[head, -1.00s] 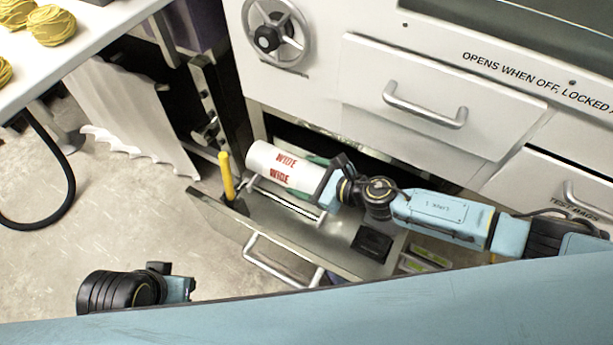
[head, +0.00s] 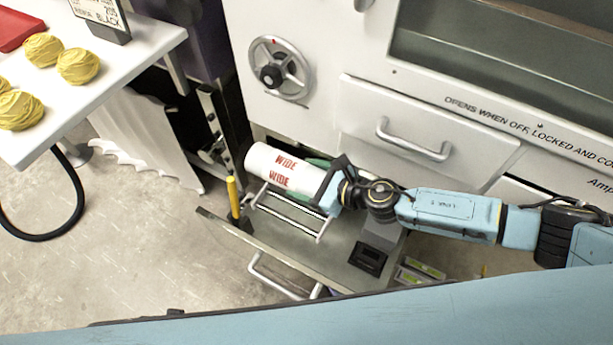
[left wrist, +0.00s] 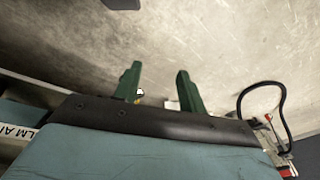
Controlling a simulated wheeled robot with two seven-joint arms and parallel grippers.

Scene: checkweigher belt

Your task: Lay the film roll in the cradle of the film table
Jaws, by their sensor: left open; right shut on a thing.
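A white film roll (head: 280,167) with red "WIDE" lettering lies roughly level in the head view. My right gripper (head: 325,187) is shut on its right end. The roll is over the back of a pulled-out metal tray (head: 335,253), just behind a frame of silver rails (head: 291,213) that may be the cradle. I cannot tell whether the roll touches anything below it. No label identifies the film table. My left gripper (left wrist: 160,88) shows only in the left wrist view, its two green fingers apart and empty over bare floor.
A yellow upright handle (head: 233,195) stands at the tray's left corner, and a dark box (head: 368,258) sits at its right. A white cabinet with a closed drawer (head: 425,130) and handwheel (head: 281,67) is behind. A white table with yellow yarn balls (head: 78,66) is upper left.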

